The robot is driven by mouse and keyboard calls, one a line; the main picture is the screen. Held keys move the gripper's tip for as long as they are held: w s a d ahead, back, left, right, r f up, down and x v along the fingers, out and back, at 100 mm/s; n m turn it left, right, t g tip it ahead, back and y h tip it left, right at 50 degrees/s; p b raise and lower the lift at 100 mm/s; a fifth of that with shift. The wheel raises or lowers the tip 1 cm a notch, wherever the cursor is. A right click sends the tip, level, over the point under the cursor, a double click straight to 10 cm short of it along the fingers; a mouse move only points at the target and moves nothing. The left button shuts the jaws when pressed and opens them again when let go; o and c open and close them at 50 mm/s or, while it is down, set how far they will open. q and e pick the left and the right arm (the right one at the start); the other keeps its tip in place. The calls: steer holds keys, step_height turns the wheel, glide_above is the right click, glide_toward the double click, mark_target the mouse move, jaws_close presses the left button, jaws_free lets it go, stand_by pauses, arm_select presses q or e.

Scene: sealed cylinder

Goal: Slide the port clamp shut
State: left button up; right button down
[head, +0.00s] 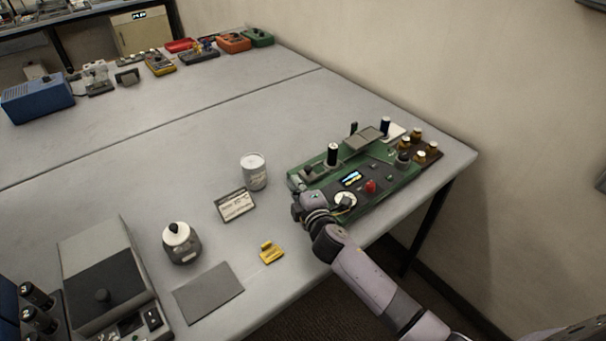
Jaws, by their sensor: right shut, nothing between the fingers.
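A green-based device (412,176) stands near the right end of the table, with a dark panel, a small lit display (351,178), a red knob (370,186) and a dark cylinder with a pale top (332,154). I cannot make out for certain which small part of it is the port clamp. My right gripper (296,184) is at the device's left front corner, shut, with nothing seen between its fingers. My wrist hides part of that corner, and I cannot tell whether the fingers touch it. My left gripper is not in view.
A white can (253,171), a small sign (236,205), a dark jar with a pale lid (181,243), a yellow piece (271,252) and a grey mat (208,292) lie left of the device. A wall stands behind it. The table's middle is clear.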

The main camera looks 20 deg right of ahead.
mark_target(303, 176)
steer(key=shift+w+d+f+p, duration=0.15)
steer(key=shift+w+d+f, duration=0.1)
steer(key=shift+w+d, duration=0.5)
steer(key=shift+w+d+f+p, duration=0.15)
steer(key=shift+w+d+f, duration=0.05)
steer(key=shift+w+d, duration=0.5)
steer(key=shift+a, duration=0.1)
steer(key=d, duration=0.2)
steer(key=w+d, duration=0.2)
steer(key=d, duration=0.1)
steer(key=shift+d, duration=0.3)
steer(key=shift+s+a, duration=0.1)
steer(key=shift+a, duration=0.1)
